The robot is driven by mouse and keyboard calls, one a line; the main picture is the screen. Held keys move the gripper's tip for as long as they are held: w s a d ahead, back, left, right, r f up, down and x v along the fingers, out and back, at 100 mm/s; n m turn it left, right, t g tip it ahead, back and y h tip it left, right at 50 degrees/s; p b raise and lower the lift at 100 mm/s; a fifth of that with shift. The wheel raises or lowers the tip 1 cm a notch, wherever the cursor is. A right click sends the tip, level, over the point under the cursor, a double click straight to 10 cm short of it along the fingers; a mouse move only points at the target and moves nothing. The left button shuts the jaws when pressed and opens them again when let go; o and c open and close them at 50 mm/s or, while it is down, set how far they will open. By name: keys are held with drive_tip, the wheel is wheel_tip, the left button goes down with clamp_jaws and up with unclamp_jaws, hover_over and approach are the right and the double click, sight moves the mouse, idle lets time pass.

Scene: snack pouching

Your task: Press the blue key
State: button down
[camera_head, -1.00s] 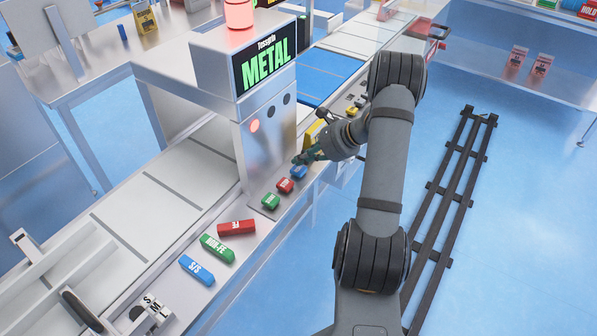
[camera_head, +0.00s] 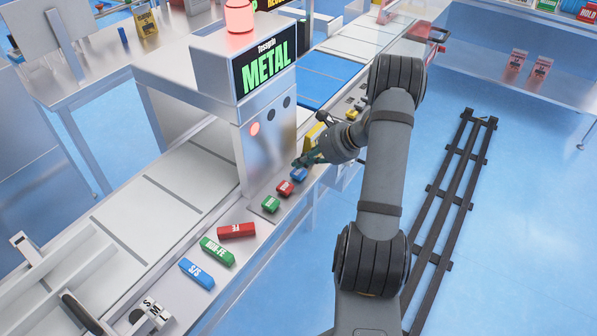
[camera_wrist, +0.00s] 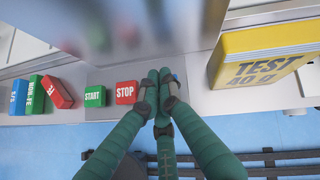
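The blue key (camera_head: 299,174) is the far one in a row of three on the ledge in front of the metal detector (camera_head: 266,125). The red STOP key (camera_head: 285,188) and the green START key (camera_head: 270,204) stand to its left. My gripper (camera_head: 302,161) is at the blue key, its fingertips over it. In the wrist view my gripper (camera_wrist: 158,74) has its fingers together with nothing between them. They cover most of the blue key (camera_wrist: 179,77), and only a blue sliver shows at their right. I cannot tell whether they touch it or whether it is pressed.
Red FE, green NON-FE and blue S/S blocks (camera_head: 197,273) lie further left on the ledge. A yellow TEST block (camera_wrist: 262,52) stands to the right of my fingers in the wrist view. The detector's wall rises close behind the keys. A red lamp (camera_head: 239,15) glows on top.

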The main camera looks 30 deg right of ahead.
sight(301, 172)
drive_tip(key=shift+f, duration=0.15)
drive_tip(key=shift+f+b, duration=0.35)
drive_tip(key=shift+b, duration=0.25)
drive_tip(key=shift+f+b, duration=0.5)
drive_tip(key=shift+b, duration=0.05)
idle(0.6)
drive_tip(key=shift+r, duration=0.1)
drive_tip(key=shift+r+p, duration=0.7)
drive_tip(key=shift+r, duration=0.2)
drive_tip(key=shift+r+p, duration=1.85)
drive_tip(key=shift+r, duration=0.7)
drive_tip(key=shift+f, duration=0.15)
